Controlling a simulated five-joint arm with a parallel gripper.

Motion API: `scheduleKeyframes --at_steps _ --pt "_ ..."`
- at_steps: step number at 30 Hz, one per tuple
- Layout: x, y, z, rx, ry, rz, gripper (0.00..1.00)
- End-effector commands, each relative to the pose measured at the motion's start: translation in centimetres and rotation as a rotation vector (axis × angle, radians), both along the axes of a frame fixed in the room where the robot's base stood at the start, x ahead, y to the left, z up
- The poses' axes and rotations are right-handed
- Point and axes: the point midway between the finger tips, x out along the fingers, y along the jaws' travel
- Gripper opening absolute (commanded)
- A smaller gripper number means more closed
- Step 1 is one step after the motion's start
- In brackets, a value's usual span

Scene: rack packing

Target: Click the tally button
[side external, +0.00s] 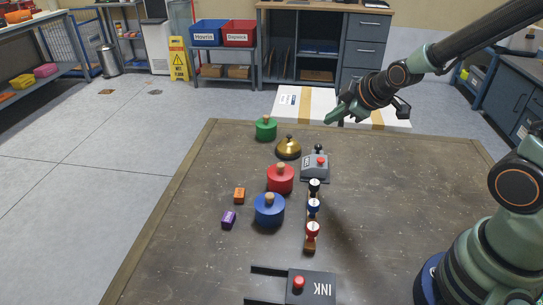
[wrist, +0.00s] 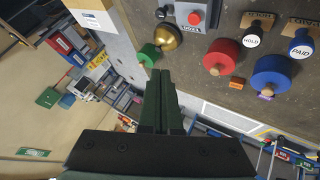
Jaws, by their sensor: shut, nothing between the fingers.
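A small grey box (side external: 314,171) with a red button on top stands near the back middle of the table; a black knob shows behind it. The wrist view shows the same box (wrist: 188,28) at the top, with its red button (wrist: 195,17) and a label too small to read surely. My gripper (side external: 332,117) is shut and empty, in the air above the table's back edge, apart from and beyond the box. In the wrist view my closed fingers (wrist: 164,100) point up the picture, below the box.
A gold bell (side external: 288,151) and a green pot (side external: 266,130) stand left of the box. Red (side external: 280,183) and blue (side external: 268,214) pots, several stamps (side external: 313,205) and an ink box (side external: 311,282) with a red knob stand nearer.

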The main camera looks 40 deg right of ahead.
Motion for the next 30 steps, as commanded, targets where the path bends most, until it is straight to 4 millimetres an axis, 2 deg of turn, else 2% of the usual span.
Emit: scheduleKeyframes --at_steps 6,20,26,30 --pt "0.9 -0.6 -1.3 -0.070 -0.029 0.055 0.00" --pt "1.1 -0.6 -1.5 -0.077 -0.034 0.062 0.00" --pt "1.0 -0.6 -3.2 -0.076 -0.029 0.062 0.00" --pt "1.0 -0.6 -5.0 -0.075 -0.027 0.061 0.00"
